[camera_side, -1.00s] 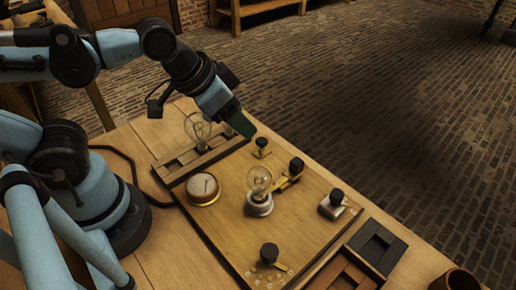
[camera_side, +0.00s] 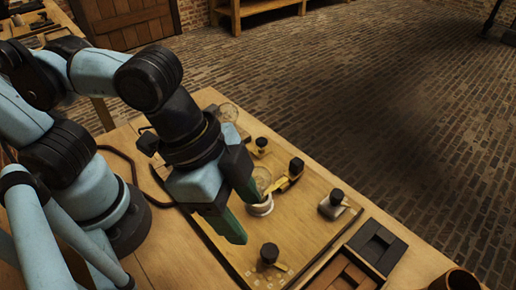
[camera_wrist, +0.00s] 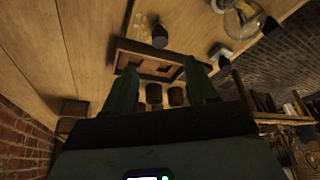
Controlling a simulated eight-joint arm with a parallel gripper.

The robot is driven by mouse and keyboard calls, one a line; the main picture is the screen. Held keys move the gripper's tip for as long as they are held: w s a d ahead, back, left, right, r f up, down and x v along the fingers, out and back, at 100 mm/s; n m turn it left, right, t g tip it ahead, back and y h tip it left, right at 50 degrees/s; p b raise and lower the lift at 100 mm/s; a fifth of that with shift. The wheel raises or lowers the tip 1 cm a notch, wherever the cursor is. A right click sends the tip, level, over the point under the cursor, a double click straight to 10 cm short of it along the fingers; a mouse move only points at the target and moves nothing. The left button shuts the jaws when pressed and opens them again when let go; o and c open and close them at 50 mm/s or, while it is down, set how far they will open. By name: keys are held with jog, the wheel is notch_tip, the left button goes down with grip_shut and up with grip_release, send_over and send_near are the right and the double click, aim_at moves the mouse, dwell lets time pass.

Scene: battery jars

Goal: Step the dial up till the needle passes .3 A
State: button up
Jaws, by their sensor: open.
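The dial is most likely the black knob (camera_side: 269,252) near the front edge of the wooden board (camera_side: 305,225), with small pale contacts beside it. The knob also shows in the wrist view (camera_wrist: 160,36), beyond and between my fingertips. My gripper (camera_side: 248,220) is open and empty, its green fingers pointing down over the board, behind and left of the knob and apart from it. It shows in the wrist view too (camera_wrist: 161,64). The round meter with the needle is hidden behind my gripper in the side view, so its reading cannot be seen.
A glass bulb (camera_side: 262,180) stands close behind my fingers, partly covered. Other black knobs (camera_side: 297,165) and a switch block (camera_side: 331,207) stand on the board.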

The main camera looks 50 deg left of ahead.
aim_at(269, 250)
jog(key=shift+x, duration=5.05)
jog(key=shift+a, duration=0.1)
jog(key=c, duration=1.1)
jog(key=shift+o, duration=0.2)
jog(key=shift+m, duration=0.4)
jog(key=shift+w+m+g+h, duration=0.15)
jog(key=shift+m+g, duration=0.4)
jog(key=shift+m, duration=0.7)
jog(key=shift+m+g+h, duration=0.25)
jog(key=shift+m+g, duration=0.3)
jog(key=shift+m, duration=0.7)
